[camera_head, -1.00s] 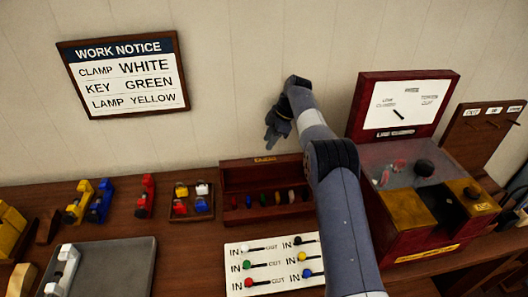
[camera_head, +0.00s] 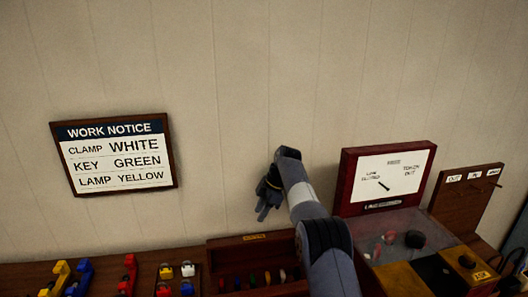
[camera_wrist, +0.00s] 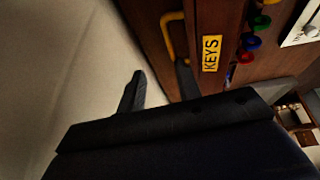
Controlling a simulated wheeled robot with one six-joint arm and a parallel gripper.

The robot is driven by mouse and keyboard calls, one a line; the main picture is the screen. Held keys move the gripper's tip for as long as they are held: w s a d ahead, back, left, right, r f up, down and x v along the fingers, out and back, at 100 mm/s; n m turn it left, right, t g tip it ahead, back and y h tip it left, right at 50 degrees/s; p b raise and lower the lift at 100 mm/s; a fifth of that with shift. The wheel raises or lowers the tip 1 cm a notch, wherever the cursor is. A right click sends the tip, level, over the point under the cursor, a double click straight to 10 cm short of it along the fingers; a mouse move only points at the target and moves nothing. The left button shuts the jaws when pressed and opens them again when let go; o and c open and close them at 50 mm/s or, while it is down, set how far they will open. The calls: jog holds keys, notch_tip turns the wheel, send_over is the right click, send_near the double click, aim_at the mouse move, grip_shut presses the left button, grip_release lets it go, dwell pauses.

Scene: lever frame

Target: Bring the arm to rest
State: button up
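My arm reaches up from the lower right in the head view. My gripper (camera_head: 264,208) hangs in front of the pale wall, above the wooden key box (camera_head: 225,256), and points down and to the left. In the wrist view its two dark fingers (camera_wrist: 158,72) stand apart with nothing between them. The wrist view also shows the yellow KEYS label (camera_wrist: 211,53) and a yellow curved bar (camera_wrist: 168,35) beyond the fingers.
A work notice (camera_head: 115,153) hangs on the wall at left. A red cabinet (camera_head: 345,180) with a dial panel stands right of my arm, and a wooden board (camera_head: 460,205) stands farther right. Colored clamps (camera_head: 128,274) line the bench at left. The wall around my gripper is clear.

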jog(key=x, duration=0.7)
jog(key=shift+p, duration=0.4)
jog(key=shift+s+f, duration=0.1)
jog(key=shift+f, duration=0.05)
